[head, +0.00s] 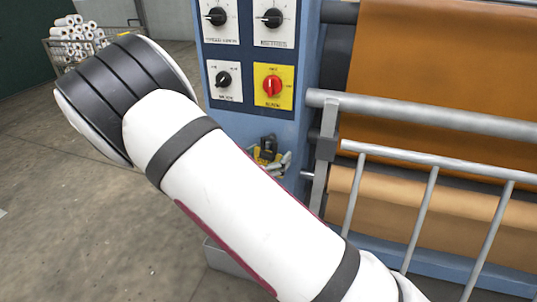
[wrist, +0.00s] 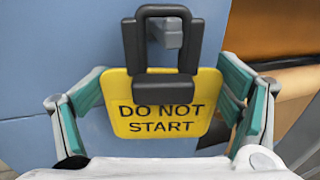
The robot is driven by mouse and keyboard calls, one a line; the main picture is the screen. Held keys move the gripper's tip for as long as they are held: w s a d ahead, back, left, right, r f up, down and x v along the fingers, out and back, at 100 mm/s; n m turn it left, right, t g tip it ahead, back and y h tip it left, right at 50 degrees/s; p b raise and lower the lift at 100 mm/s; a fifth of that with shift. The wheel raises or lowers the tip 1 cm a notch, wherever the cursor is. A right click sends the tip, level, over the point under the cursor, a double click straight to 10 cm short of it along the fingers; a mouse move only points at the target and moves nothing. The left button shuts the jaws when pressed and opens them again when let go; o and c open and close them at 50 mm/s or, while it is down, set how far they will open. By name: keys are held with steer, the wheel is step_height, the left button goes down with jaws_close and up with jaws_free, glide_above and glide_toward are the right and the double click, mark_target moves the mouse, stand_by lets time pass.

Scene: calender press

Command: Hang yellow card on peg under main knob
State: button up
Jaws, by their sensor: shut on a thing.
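The yellow card (wrist: 160,130), marked "DO NOT START", hangs below a black loop (wrist: 125,45) in the wrist view. My gripper (wrist: 165,97) has its teal fingers at the card's left and right edges and is shut on it. A grey peg (wrist: 172,38) on the blue panel shows through the loop's opening. I cannot tell whether the loop is around the peg or only in front of it. In the head view, the red main knob (head: 272,87) sits on a yellow plate, above the small, partly hidden card (head: 262,157) and gripper (head: 284,163).
Other black knobs (head: 216,16) are on the blue panel (head: 240,120). Grey rails (head: 430,115) and the brown roller sheet (head: 440,60) stand to the right. A cart of white rolls (head: 75,35) is at the back left. My arm hides much of the middle.

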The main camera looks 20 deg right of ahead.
steer(key=shift+s+d, duration=0.1)
steer(key=shift+d, duration=0.25)
steer(key=o, duration=1.2)
steer(key=shift+f, duration=0.1)
steer(key=shift+a, duration=0.15)
